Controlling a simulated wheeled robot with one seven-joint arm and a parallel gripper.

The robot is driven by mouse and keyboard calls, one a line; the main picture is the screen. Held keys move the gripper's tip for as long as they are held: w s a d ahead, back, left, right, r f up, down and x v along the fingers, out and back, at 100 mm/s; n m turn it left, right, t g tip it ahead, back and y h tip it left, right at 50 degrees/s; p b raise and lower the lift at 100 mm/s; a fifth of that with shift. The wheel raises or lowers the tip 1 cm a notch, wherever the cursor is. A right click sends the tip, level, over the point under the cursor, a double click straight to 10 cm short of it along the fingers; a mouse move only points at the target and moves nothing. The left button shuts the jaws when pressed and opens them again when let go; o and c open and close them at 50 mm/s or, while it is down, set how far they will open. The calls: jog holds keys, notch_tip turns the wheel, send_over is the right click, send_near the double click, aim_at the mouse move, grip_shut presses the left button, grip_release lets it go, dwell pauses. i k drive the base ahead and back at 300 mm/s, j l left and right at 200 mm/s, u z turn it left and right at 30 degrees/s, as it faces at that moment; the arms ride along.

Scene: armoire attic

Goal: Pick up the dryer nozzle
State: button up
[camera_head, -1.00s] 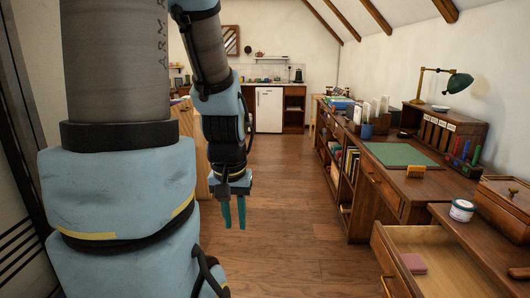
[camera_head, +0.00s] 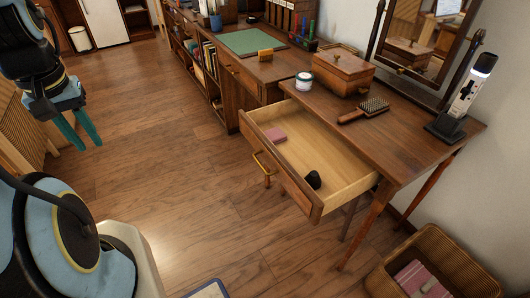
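A small black object (camera_head: 314,179), which looks like the dryer nozzle, lies in the open drawer (camera_head: 349,191) of the dressing table, near the drawer's front wall. Its exact shape is too small to tell. A pink block (camera_head: 276,135) lies at the drawer's left end. My gripper (camera_head: 83,143) hangs at the left of the picture over the floor, pointing down. Its two teal fingers are apart with nothing between them. It is well away from the drawer.
On the dressing table (camera_head: 405,133) are a white jar (camera_head: 304,82), a wooden box (camera_head: 343,69), a brush (camera_head: 364,110), a device on a black stand (camera_head: 468,95) and a mirror. A wicker basket (camera_head: 440,249) stands at the lower right.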

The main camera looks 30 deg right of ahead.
aim_at(313, 178)
jog(key=i+z, duration=0.1)
jog(key=z, duration=0.3)
jog(key=i+z, duration=0.1)
jog(key=z, duration=0.3)
jog(key=j+z, duration=0.15)
jog(key=z, duration=0.2)
jog(key=i+j+z, duration=0.1)
jog(key=z, duration=0.3)
